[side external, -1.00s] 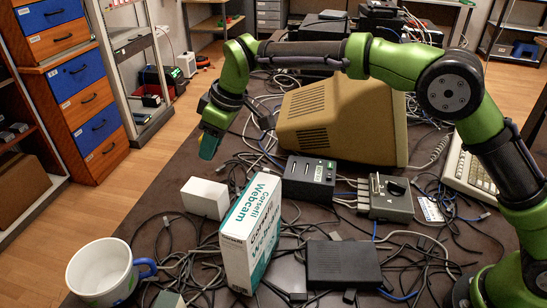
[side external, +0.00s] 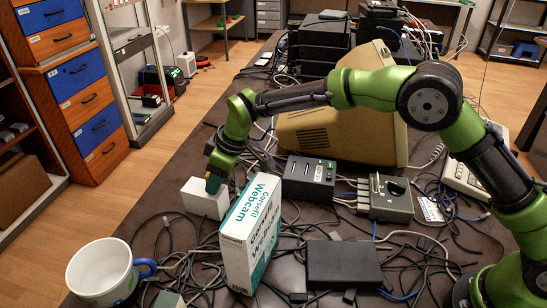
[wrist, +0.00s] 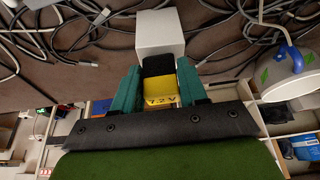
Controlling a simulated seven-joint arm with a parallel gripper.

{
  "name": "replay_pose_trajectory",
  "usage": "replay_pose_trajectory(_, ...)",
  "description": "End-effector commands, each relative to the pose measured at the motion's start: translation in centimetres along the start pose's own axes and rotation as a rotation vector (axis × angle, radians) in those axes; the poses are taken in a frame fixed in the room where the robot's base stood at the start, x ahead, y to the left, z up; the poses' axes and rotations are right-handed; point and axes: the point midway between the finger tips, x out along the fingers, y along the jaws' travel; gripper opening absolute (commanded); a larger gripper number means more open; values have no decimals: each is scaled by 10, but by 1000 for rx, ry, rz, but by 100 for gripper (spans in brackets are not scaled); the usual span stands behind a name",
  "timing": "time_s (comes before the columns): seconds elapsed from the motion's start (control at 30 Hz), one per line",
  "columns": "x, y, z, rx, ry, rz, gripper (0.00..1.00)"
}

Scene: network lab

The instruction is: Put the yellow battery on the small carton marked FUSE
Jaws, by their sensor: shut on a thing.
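My gripper (side external: 214,183) is shut on the yellow battery (wrist: 160,86), which has a black end. In the wrist view the battery sits between the two teal fingers (wrist: 158,92) and shows the marking 7.2 V. A small plain white carton (side external: 202,200) stands on the table, and my fingertips are at its upper right edge in the side view. The carton also shows in the wrist view (wrist: 160,32), just beyond the battery's black end. No FUSE marking is visible on the faces shown. I cannot tell whether the battery touches the carton.
A tall webcam box (side external: 250,236) stands close in front and right of the white carton. A white mug (side external: 100,274) is at the front left. Black cables lie all around. A black switch box (side external: 310,178) and a beige monitor (side external: 335,135) are to the right.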

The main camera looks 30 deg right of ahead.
Motion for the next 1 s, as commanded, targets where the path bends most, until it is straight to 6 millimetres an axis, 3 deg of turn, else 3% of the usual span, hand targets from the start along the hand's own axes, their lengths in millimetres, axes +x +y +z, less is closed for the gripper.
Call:
replay_pose_trajectory(0.07, 2, 0, 1, 0, 0, 0, 9)
replay_pose_trajectory(0.1, 3, 0, 1, 1, -1, -1, 45)
replay_pose_trajectory(0.27, 2, 0, 1, 1, -1, 0, 68)
replay_pose_trajectory(0.53, 2, 0, 1, 0, 0, 0, 68)
replay_pose_trajectory(0.67, -8, 0, -1, 0, 2, 1, 68)
replay_pose_trajectory(1.0, -78, 0, -1, 1, 3, 1, 68)
